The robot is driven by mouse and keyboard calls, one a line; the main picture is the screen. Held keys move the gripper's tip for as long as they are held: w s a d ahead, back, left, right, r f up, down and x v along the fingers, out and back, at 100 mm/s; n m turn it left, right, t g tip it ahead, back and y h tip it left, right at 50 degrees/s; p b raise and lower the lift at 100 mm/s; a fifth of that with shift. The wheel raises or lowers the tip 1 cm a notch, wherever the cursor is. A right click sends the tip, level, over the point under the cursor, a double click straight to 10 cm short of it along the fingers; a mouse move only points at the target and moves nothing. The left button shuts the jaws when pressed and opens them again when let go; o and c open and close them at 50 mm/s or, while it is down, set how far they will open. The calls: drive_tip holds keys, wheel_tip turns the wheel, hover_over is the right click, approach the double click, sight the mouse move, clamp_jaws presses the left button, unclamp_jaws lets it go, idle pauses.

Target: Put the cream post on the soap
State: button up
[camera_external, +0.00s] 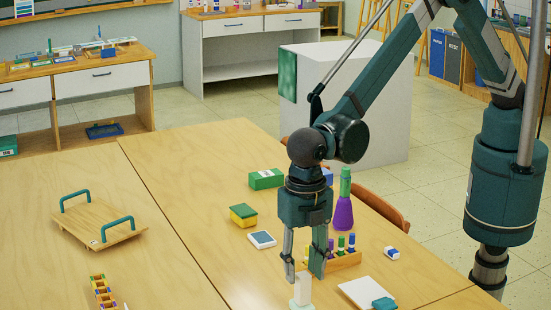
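A pale cream post (302,287) stands upright on the near table, at the bottom edge of the view; its foot is partly cut off. My gripper (304,271) points straight down with its two fingers spread apart. The fingertips are near the top of the post, and the post shows between and just below them. I cannot tell whether either finger touches it. I cannot tell for certain which thing is the soap; a small white and blue block (392,253) and a teal block (383,304) lie to the right.
A wooden rack with coloured pegs (343,261) and a purple flask (343,213) stand close behind my gripper. A white pad (361,292) lies at right. A green box (266,179), a yellow-green box (243,215) and a handled tray (98,222) are farther left.

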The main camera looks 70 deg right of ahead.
wheel_tip(320, 180, up, 8)
drive_tip(key=shift+r, duration=0.2)
idle(0.8)
idle(0.4)
